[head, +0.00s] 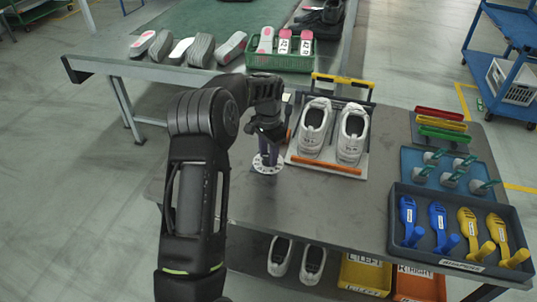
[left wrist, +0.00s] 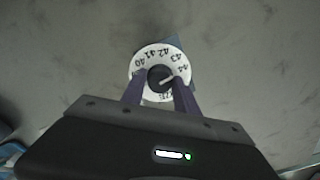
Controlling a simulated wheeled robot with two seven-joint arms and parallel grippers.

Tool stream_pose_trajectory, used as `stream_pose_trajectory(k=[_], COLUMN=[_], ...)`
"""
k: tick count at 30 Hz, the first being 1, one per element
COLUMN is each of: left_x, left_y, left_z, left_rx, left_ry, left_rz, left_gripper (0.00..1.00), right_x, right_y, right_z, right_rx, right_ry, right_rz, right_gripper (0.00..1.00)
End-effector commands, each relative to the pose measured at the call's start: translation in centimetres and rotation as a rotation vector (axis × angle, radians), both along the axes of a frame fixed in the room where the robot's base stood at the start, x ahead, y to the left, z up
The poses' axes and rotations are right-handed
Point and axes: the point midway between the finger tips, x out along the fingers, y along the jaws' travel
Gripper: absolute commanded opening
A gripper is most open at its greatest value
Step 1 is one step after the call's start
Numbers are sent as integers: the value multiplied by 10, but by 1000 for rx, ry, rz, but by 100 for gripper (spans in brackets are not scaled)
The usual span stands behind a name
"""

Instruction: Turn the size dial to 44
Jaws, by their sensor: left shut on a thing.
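The size dial (head: 261,168) is a white disc on the grey table, left of the shoe board. In the left wrist view its face (left wrist: 148,63) shows numbers from 40 to 44 and a dark round knob (left wrist: 158,75) in the middle. A pale pointer line on the knob points to the right and slightly up, roughly towards 44; the exact alignment is hard to tell. My left gripper (head: 268,155) reaches down over the dial. Its purple fingers (left wrist: 158,92) are shut on the knob from both sides. My right gripper is out of view.
A board with two white shoes (head: 316,122) stands close right of the dial. A dark tray (head: 455,263) of blue and yellow tools lies at the right. A bench (head: 146,70) with soles and a green crate (head: 280,62) is behind. The table's front left is clear.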

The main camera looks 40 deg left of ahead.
Motion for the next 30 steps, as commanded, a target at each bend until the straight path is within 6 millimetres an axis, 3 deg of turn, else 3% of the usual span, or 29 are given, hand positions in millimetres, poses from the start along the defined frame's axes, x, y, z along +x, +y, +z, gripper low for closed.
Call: stream_pose_trajectory(k=[9, 24, 25, 30], left_x=[1, 1, 1, 1], left_y=[0, 0, 0, 0], left_z=[1, 1, 1, 1], left_rx=[1, 1, 1, 1], left_ry=[-3, -3, -3, -3], left_rz=[-150, -178, -178, -177], left_gripper=[0, 0, 37, 51], right_x=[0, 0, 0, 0], right_y=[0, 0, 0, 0], right_z=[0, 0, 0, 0], right_rx=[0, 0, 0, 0], right_ry=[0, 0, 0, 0], right_rz=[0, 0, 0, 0], right_gripper=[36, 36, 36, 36])
